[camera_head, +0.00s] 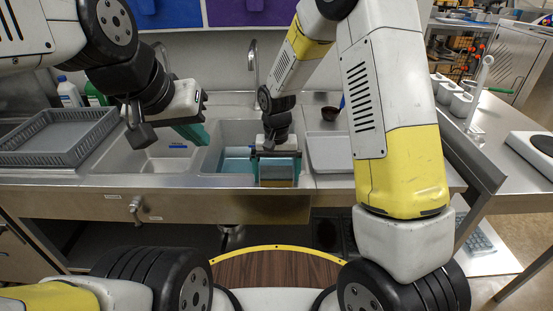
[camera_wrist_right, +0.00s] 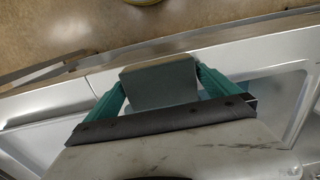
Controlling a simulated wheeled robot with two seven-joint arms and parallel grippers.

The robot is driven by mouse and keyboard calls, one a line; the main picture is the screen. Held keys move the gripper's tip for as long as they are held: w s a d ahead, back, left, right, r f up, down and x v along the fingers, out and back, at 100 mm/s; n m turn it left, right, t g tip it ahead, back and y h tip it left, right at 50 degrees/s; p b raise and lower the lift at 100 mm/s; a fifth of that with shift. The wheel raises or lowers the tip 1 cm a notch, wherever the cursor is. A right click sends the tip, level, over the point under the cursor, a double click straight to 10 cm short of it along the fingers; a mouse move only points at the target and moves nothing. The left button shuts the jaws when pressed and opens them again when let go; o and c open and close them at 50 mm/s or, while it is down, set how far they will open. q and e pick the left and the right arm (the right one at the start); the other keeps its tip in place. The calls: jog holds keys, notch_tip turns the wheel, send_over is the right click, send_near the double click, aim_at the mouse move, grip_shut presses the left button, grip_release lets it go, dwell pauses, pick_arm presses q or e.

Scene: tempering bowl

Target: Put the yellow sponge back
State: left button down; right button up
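My right gripper (camera_head: 277,168) is over the front part of the right sink basin (camera_head: 232,135). Its teal fingers, also in the right wrist view (camera_wrist_right: 160,85), are shut on the two sides of a block, which I take for the sponge (camera_wrist_right: 160,86). The block's grey-green face shows in the wrist view; in the head view the sponge (camera_head: 276,183) looks dull yellow-brown low down.
The right basin has blue-green content at its bottom. A grey rack (camera_head: 60,135) stands on the left counter, with bottles (camera_head: 69,92) behind. A pale tray (camera_head: 328,150) and a dark bowl (camera_head: 330,113) are right of the basin. A faucet (camera_head: 253,65) stands behind.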

aim_at(277, 173)
jog(key=shift+r, duration=0.1)
notch_tip(277, 173, up, 12)
jog(key=s+d+r+t+y, duration=0.2)
jog(key=s+d+r+t, duration=0.1)
jog(key=s+d+r, duration=0.6)
jog(key=s+d+r+t, duration=0.1)
jog(key=s+d+r, duration=0.1)
jog(key=s, duration=0.3)
jog(key=s+d+r+t, duration=0.2)
jog(key=s+d, duration=0.1)
jog(key=s, duration=0.2)
jog(key=shift+s+r+n, duration=0.25)
jog(key=shift+r+n, duration=0.05)
jog(key=shift+r, duration=0.05)
